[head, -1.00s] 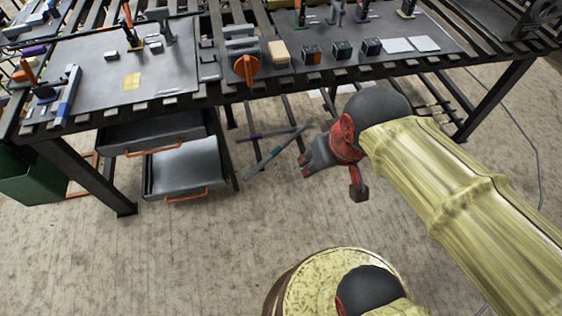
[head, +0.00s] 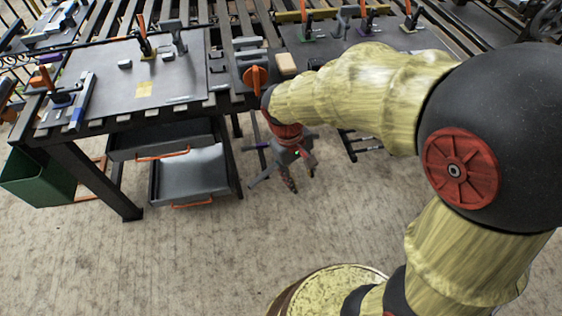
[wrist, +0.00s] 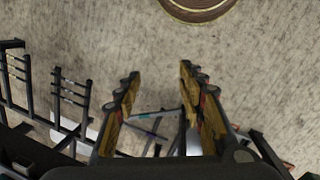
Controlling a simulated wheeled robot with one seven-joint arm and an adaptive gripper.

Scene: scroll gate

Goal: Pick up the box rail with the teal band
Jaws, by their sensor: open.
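The box rail with the teal band (wrist: 152,115) lies on the floor and shows between my fingers in the wrist view. In the head view its near end (head: 257,181) shows left of my gripper; its band is hidden there. A second box rail with a purple band (head: 262,145) lies close by, farther toward the table. My gripper (head: 301,178) is open and empty, pointing down, its fingers spread either side of the rails in the wrist view (wrist: 160,76). I cannot tell how high it is above the floor.
The slatted worktable (head: 225,100) stands just behind the rails, its edge close to my wrist. An open grey drawer (head: 190,175) with orange handle is left of my gripper. A green bin (head: 40,180) stands far left. The floor in front is clear.

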